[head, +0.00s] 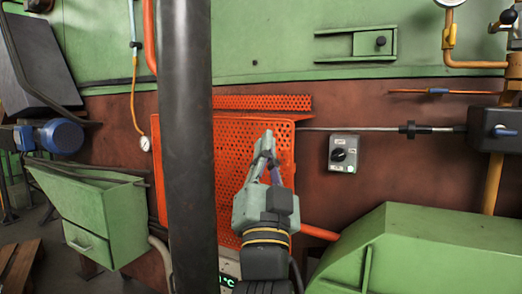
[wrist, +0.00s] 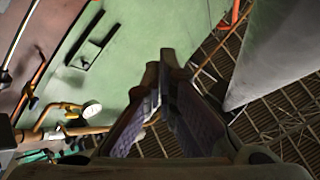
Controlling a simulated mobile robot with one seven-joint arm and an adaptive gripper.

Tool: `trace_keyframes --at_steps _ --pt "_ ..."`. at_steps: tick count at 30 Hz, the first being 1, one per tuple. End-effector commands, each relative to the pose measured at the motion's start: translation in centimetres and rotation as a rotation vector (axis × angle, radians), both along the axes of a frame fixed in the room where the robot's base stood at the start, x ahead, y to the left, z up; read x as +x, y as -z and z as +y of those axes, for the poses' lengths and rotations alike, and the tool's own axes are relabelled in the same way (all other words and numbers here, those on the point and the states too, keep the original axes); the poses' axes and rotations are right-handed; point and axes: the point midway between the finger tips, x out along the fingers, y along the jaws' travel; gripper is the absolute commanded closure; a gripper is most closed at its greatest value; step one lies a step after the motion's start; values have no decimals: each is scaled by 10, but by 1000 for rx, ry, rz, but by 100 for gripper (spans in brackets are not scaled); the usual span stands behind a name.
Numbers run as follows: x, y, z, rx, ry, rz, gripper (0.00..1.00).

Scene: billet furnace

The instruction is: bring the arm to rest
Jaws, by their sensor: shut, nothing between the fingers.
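My gripper (head: 266,142) is in the middle of the head view, pointing up in front of an orange perforated guard (head: 225,150). Its fingers are shut and hold nothing. In the wrist view the fingers of my gripper (wrist: 165,62) come together at the centre, with nothing between them. From the head view I cannot tell how far the fingertips are from the guard.
A grey switch box (head: 343,153) with a black knob is right of my gripper. A green sloped housing (head: 420,250) fills the lower right. A green cabinet (head: 95,212) and a blue motor (head: 60,136) are at left. A gauge (wrist: 91,110) shows in the wrist view.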

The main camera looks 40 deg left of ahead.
Motion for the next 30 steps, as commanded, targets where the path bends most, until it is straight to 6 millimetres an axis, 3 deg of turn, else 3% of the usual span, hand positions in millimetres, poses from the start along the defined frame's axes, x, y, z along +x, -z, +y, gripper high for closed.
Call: trace_keyframes --at_steps 6,24,26,29,30 --pt "-11 -2 3 -8 -10 -45 100" --pt "-14 -2 4 -9 -12 -57 100" --pt "-26 -4 7 -14 -23 -99 100" --pt "-67 -9 12 -14 -52 -253 100" --pt "-89 -11 12 -2 -64 -334 100"
